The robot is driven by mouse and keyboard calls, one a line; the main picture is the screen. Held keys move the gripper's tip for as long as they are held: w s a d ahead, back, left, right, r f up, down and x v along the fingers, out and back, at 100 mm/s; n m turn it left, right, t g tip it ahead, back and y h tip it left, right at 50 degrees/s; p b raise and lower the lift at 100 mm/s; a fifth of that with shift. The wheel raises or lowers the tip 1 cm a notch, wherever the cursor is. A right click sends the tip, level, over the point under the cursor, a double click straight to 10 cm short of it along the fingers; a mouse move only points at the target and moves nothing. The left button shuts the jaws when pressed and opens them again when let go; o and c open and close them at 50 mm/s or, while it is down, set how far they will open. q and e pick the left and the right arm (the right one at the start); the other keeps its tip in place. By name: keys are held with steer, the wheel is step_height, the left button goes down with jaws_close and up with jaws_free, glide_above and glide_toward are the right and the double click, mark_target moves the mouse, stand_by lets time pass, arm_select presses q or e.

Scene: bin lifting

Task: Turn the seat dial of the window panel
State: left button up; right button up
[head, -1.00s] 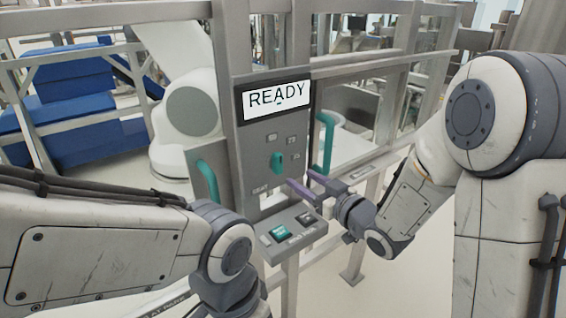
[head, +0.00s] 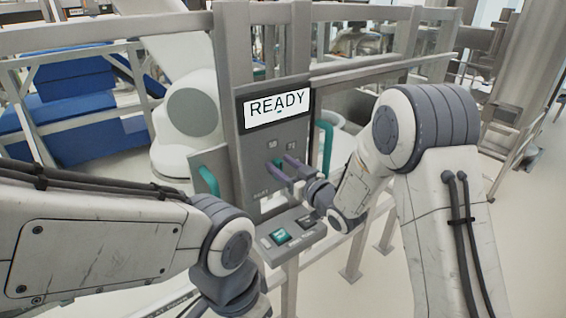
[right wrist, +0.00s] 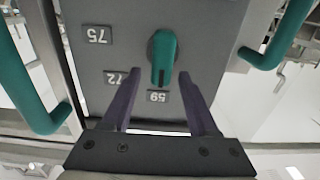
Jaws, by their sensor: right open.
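The window panel (head: 240,160) is a grey upright box with a screen (head: 276,108) reading READY. Its teal dial (right wrist: 162,55) has its handle pointing down towards the lowest number plate (right wrist: 158,97) in the right wrist view. In the head view the dial (head: 279,161) is partly hidden by my right gripper's fingers. My right gripper (right wrist: 160,73) is open, its two purple fingers either side of the dial's lower end with gaps on both sides. The right gripper (head: 278,161) is in front of the panel in the head view. My left gripper is not visible; only its arm shows.
Teal handles stand left (head: 208,181) and right (head: 324,150) of the panel. A ledge with a teal button (head: 281,236) juts out below the dial. Grey frame rails (head: 380,66) run behind the panel.

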jaws_close()
steer(key=shift+d+m, duration=0.1)
steer(key=shift+m, duration=0.2)
steer(key=shift+w+d+m+b, duration=0.2)
steer(key=shift+m+b, duration=0.35)
steer(key=shift+m, duration=0.25)
steer(key=m, duration=0.5)
steer(key=w+d+m+b, duration=0.1)
steer(key=m, duration=0.1)
steer(key=shift+d+f, duration=0.1)
steer(key=shift+f, duration=0.3)
steer(key=shift+m, duration=0.4)
